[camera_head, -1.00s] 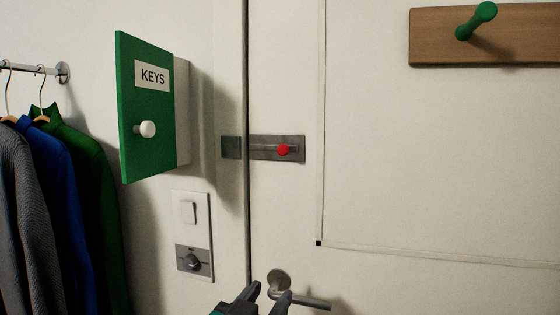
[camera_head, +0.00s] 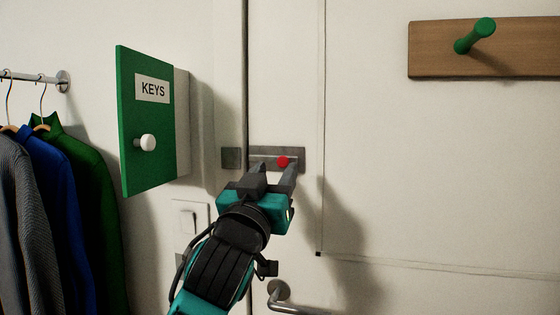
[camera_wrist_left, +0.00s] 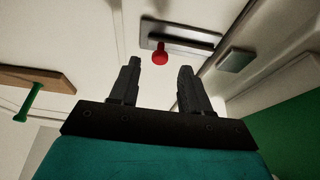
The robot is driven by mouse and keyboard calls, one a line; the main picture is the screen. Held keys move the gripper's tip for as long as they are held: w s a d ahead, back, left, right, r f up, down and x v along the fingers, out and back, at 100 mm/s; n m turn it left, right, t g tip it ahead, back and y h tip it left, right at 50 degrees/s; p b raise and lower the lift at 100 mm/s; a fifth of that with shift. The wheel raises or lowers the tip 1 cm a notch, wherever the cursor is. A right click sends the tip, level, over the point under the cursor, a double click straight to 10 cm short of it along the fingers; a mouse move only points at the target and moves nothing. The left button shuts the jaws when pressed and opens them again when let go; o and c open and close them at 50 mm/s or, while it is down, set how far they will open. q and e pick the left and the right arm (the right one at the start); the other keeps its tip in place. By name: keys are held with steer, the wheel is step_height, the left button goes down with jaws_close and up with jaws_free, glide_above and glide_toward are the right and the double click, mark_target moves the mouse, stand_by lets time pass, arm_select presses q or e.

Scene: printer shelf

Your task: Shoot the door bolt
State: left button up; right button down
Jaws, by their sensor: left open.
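The door bolt is a grey metal plate (camera_head: 262,152) with a red knob (camera_head: 283,162) near its right end, on the white door. A separate grey keeper (camera_head: 231,158) sits on the frame to the left, across the door gap. My left gripper (camera_head: 276,168) is open just below the plate in the head view, its right fingertip close to the knob. In the left wrist view the red knob (camera_wrist_left: 160,55) shows beyond and between the open fingers (camera_wrist_left: 158,75), not gripped. The bolt plate (camera_wrist_left: 180,37) and keeper (camera_wrist_left: 236,59) also show there. My right gripper is not in view.
A green KEYS cabinet door (camera_head: 146,120) stands open at the left, near my left arm. Below are a light switch (camera_head: 188,218) and the door handle (camera_head: 290,300). Coats (camera_head: 50,190) hang at far left. A wooden board with a green peg (camera_head: 474,37) is at upper right.

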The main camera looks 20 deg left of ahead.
mark_target(281, 162)
arm_select(q)
steer(key=shift+x, duration=1.75)
steer(key=shift+c, duration=0.3)
jaws_close()
